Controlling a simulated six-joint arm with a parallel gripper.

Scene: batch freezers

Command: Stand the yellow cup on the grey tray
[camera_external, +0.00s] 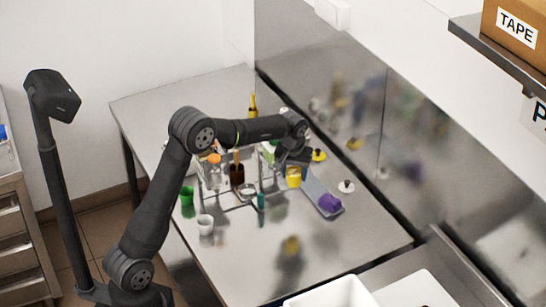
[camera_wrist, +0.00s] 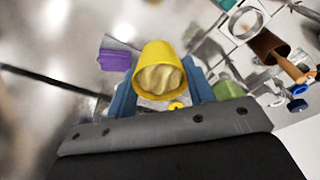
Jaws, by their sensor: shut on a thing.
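The yellow cup (camera_external: 293,178) is held by my gripper (camera_external: 295,168), and its reflection shows well below it on the shiny table, so it is clear of the surface. In the wrist view the yellow cup (camera_wrist: 150,53) sits between the blue fingers of my gripper (camera_wrist: 160,88), its mouth facing the camera and a pale lumpy filling inside.
Yellow (camera_external: 319,155) and white (camera_external: 346,186) knobbed items lie near the back wall.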

